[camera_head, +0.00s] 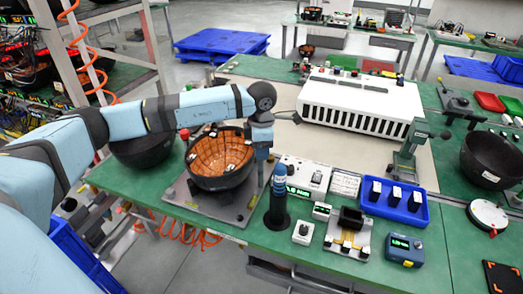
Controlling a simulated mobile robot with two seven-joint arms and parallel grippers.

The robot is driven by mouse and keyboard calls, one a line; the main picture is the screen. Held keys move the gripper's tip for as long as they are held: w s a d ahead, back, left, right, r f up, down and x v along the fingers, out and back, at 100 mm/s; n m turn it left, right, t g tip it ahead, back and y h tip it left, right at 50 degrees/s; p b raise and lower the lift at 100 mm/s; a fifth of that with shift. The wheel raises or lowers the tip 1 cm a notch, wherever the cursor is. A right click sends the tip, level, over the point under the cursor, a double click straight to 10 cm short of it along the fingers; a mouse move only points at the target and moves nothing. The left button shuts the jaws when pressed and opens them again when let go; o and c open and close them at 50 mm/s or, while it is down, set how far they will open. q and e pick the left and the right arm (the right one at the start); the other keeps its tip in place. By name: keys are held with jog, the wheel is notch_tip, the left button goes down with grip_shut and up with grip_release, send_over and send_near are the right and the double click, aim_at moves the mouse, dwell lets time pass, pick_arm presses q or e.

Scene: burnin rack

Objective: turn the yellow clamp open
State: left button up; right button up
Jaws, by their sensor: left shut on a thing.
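A black bowl (220,182) with an orange-brown, copper-like inside sits on a grey fixture plate (203,207) on the green bench. My left gripper (261,153) points down at the right edge of this bowl, above the plate. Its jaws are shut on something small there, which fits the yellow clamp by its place. The clamp itself is hidden or too small to make out, so I cannot tell its angle. My right gripper is not in view.
A dark cylinder with a blue top (278,205) stands close right of the gripper. Small boxes, a blue tray (413,215) and a socket fixture (347,240) fill the bench front. A white slotted unit (360,105) stands behind. Another black bowl (490,160) is at right.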

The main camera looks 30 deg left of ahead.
pick_arm(q)
jog(key=shift+r, duration=0.1)
dwell(0.3)
jog(key=o, duration=0.9)
jog(key=shift+o, duration=0.2)
notch_tip(320, 180, up, 14)
jog(key=shift+f, duration=0.2)
